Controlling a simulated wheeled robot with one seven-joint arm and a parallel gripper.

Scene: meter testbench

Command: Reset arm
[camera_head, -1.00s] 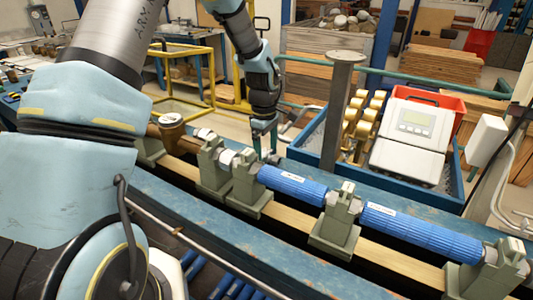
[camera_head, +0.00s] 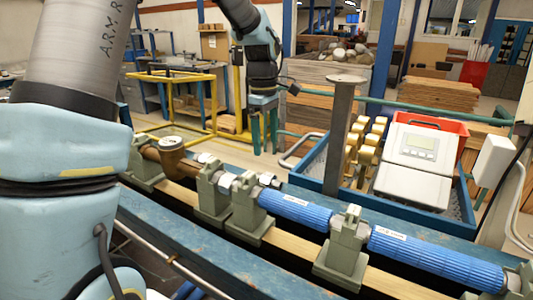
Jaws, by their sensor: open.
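My gripper (camera_head: 264,138) hangs from my arm in the upper middle of the head view. Its two green fingers point down and are apart, with nothing between them. It is above and behind the row of clamps on the testbench (camera_head: 215,262), and does not appear to touch anything. Below it on the bench, grey-green clamps (camera_head: 247,208) hold a line of parts. A brass meter (camera_head: 172,153) sits at the left of the line. A blue ribbed cylinder (camera_head: 295,208) and a second blue cylinder (camera_head: 435,257) lie along it to the right.
A blue tray (camera_head: 330,180) behind the bench holds several brass meters (camera_head: 366,145) and a white box with a display (camera_head: 413,160). A grey post (camera_head: 339,140) stands close right of my gripper. A yellow frame (camera_head: 185,82) stands behind left.

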